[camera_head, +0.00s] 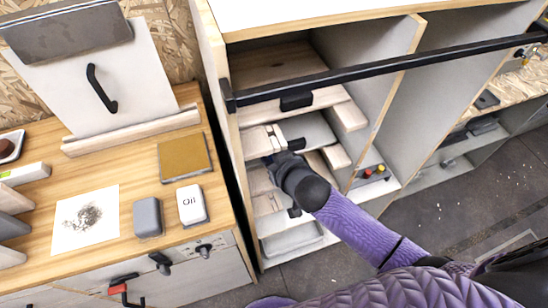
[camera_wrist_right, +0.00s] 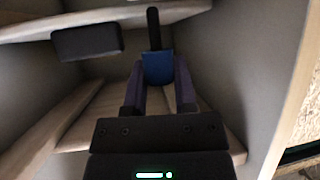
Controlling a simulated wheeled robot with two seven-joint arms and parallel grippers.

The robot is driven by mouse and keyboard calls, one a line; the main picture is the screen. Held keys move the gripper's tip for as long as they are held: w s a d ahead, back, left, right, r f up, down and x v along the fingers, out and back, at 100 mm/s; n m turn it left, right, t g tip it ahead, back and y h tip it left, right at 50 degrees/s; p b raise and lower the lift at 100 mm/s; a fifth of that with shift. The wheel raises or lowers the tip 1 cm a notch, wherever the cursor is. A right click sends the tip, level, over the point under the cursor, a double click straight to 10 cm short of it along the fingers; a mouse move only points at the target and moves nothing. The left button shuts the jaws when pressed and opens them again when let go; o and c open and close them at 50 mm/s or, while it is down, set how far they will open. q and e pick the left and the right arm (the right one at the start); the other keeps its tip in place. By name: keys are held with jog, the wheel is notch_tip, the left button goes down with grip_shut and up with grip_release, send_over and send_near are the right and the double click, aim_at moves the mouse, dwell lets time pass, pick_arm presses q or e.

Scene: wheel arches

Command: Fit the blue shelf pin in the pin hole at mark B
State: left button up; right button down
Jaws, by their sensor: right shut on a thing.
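The blue shelf pin (camera_wrist_right: 158,69) shows in the right wrist view as a blue block with a dark rod standing up beyond it. My right gripper (camera_wrist_right: 159,82) is shut on the blue block, with one finger on each side. In the head view my right gripper (camera_head: 284,145) reaches into the cabinet bay among wooden shelves and runners, and I cannot make out the pin there. No pin hole and no mark B can be made out in either view. My left gripper is not in view.
A black bar (camera_head: 390,62) crosses the cabinet front above my arm. A wooden board with a dark handle (camera_head: 296,100) is above the gripper. A wooden worktop (camera_head: 110,181) holding several items stands at left.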

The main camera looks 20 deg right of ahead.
jog(key=shift+w, duration=0.4)
jog(key=shift+s+a+f, duration=0.15)
jog(key=shift+a+f, duration=0.1)
jog(key=shift+f, duration=0.2)
jog(key=shift+s, duration=0.1)
jog(key=shift+f, duration=0.15)
jog(key=shift+s+d+f, duration=0.15)
jog(key=shift+f, duration=0.15)
jog(key=shift+f+b, duration=0.1)
jog(key=shift+b, duration=0.2)
